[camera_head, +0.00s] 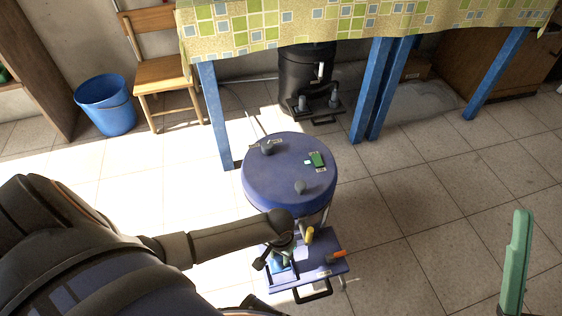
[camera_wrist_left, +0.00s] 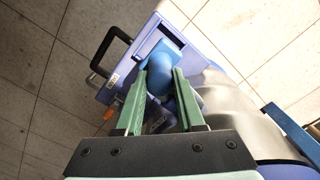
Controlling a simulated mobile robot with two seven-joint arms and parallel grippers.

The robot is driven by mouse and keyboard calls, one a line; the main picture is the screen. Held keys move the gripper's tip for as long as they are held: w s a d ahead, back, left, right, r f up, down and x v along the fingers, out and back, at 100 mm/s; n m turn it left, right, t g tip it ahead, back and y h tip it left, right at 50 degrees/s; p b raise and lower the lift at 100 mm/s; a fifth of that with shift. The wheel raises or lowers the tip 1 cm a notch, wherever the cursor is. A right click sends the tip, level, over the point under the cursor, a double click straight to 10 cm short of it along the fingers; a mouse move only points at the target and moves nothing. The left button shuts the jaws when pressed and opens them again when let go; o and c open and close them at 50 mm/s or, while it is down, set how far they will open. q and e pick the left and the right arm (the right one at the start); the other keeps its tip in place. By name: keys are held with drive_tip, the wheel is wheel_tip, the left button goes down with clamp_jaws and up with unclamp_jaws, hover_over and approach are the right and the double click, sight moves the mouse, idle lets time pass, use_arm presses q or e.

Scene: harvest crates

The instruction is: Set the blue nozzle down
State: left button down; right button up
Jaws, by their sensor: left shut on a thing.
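The blue nozzle (camera_wrist_left: 160,75) is between the green fingers of my left gripper (camera_wrist_left: 160,72) in the left wrist view. The gripper is shut on it. Its wide blue end is over the purple-blue rear platform (camera_wrist_left: 121,73) of a round vacuum-like machine. I cannot tell whether it touches the platform. In the head view my left gripper (camera_head: 287,251) is above the left part of this platform (camera_head: 312,273), and the nozzle is mostly hidden. A green finger of my right gripper (camera_head: 515,262) shows at the right edge, away from the platform; its opening is not visible.
The machine's round blue lid (camera_head: 285,175) stands just beyond the platform. An orange piece (camera_head: 338,255) and a yellow piece (camera_head: 309,235) are at the platform. A table with blue legs (camera_head: 214,115), a chair (camera_head: 160,72) and a blue bucket (camera_head: 105,105) stand behind. Right-hand floor is clear.

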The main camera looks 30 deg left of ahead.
sight(280, 265)
use_arm(q)
wheel_tip(280, 265, down, 7)
drive_tip(key=b, duration=0.3)
drive_tip(key=shift+b, duration=0.4)
drive_tip(key=shift+r, duration=0.15)
use_arm(e)
drive_tip(key=f, duration=0.5)
drive_tip(key=shift+w+a, duration=0.15)
drive_tip(key=shift+a, duration=0.15)
use_arm(q)
drive_tip(key=c, duration=0.5)
unclamp_jaws()
wheel_tip(280, 265, up, 11)
drive_tip(key=p, duration=0.7)
drive_tip(key=shift+r, duration=0.5)
use_arm(e)
wheel_tip(280, 265, up, 8)
drive_tip(key=d, duration=0.1)
drive_tip(key=shift+f, duration=0.15)
